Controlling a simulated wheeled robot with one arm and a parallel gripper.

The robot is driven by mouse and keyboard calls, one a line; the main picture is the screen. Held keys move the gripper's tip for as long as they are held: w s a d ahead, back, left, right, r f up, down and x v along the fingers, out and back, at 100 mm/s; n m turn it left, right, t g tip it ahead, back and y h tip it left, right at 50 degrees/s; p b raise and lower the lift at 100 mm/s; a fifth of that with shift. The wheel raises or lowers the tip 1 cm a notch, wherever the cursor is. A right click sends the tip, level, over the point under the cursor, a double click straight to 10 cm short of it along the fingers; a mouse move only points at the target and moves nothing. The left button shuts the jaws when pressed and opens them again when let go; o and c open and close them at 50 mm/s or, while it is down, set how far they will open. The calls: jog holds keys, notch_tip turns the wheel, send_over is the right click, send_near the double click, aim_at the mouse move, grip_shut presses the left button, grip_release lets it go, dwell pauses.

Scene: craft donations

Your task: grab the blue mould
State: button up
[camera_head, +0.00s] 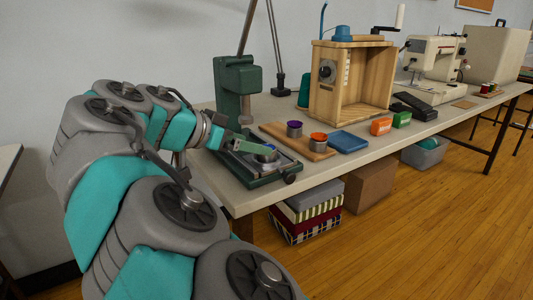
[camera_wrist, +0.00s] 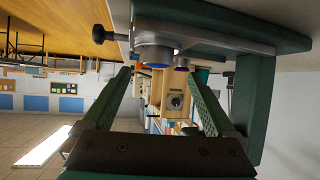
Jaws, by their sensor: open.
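The blue mould (camera_head: 267,157) is a small round metal cup with blue inside. It sits on the flat bed of a green press (camera_head: 237,88), partly hidden by my gripper (camera_head: 250,147) in the head view. In the wrist view, where the scene appears upside down, the blue mould (camera_wrist: 153,55) shows just past the tips of my gripper (camera_wrist: 159,74), roughly between them. The two green fingers are spread apart with nothing between them. I cannot tell whether a finger touches the mould.
A purple-topped mould (camera_head: 294,129) and an orange-topped mould (camera_head: 318,141) stand on a wooden board (camera_head: 275,131) beside the press. The press column stands close behind my gripper.

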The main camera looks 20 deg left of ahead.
jog(key=shift+p+x, duration=0.3)
jog(key=shift+x, duration=2.05)
jog(key=shift+s+d+f, duration=0.1)
jog(key=shift+s, duration=0.05)
jog(key=shift+c, duration=0.2)
grip_shut()
